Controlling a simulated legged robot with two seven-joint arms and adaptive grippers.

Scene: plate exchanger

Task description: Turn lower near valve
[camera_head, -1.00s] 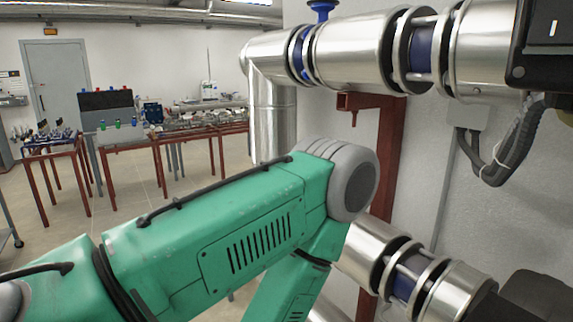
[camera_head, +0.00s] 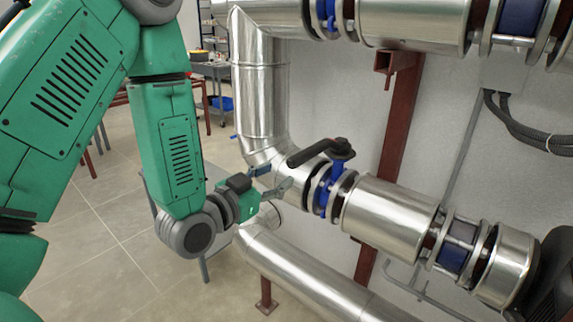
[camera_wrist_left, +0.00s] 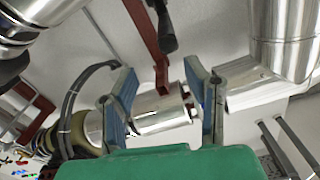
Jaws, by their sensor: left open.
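The lower near valve (camera_head: 325,198) is a blue body between flanges on the lower silver pipe. Its black lever handle (camera_head: 312,153) sits on top and points left toward my gripper. My left gripper (camera_head: 274,178) is open and empty, with blue-grey fingers just left of and slightly below the handle's free end, apparently apart from it. In the left wrist view the open fingers (camera_wrist_left: 163,95) frame a gap. A dark rod (camera_wrist_left: 166,34) at the top of that view may be the handle; I cannot tell for sure. My right gripper is out of view.
The upper insulated pipe (camera_head: 410,22) runs above, joined by a vertical pipe (camera_head: 260,95) behind my gripper. A red post (camera_head: 398,130) stands behind the valve. Another pipe (camera_head: 300,275) lies below. Free floor (camera_head: 110,225) is on the left.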

